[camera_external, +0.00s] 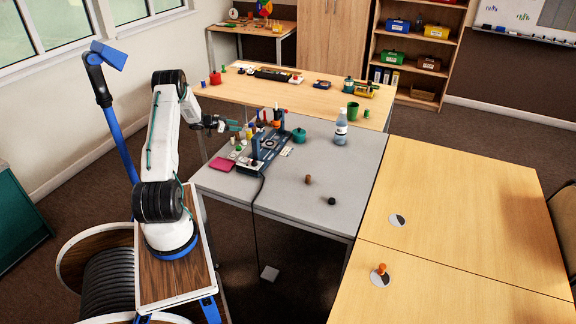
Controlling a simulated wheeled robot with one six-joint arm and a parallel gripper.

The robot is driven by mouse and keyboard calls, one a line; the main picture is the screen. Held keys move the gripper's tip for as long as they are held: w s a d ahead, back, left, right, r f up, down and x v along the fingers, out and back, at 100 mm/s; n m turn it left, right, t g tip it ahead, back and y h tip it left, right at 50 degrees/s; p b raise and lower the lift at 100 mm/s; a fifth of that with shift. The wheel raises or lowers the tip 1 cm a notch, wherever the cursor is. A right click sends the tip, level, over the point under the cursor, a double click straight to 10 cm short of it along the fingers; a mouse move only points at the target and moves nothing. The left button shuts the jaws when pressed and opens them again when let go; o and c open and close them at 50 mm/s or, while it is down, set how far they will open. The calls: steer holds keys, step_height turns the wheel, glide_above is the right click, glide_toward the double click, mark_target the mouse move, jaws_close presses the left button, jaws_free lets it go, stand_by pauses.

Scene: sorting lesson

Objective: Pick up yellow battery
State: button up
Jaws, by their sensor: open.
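My gripper (238,127) is open. It reaches in from the left over the left end of the grey table (330,183), beside a dark blue device (262,150). A small yellow upright item (249,132), possibly the yellow battery, stands just right of the fingertips. At this size I cannot confirm that it is a battery, or whether the fingers touch it. Other small coloured items crowd around it and partly hide one another.
A pink pad (222,164), a teal pot (299,135) and a clear bottle (341,128) stand near the device. A brown peg (308,180) and a dark ball (332,201) lie on otherwise clear grey table. A green cup (353,111) stands on the wooden table behind.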

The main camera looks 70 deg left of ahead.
mark_target(249, 131)
steer(key=shift+f, duration=0.95)
steer(key=shift+w+f, duration=0.2)
steer(key=shift+f, duration=0.1)
steer(key=x, duration=0.7)
steer(key=shift+w+d, duration=0.3)
steer(key=shift+r, duration=0.1)
steer(key=c, duration=1.1)
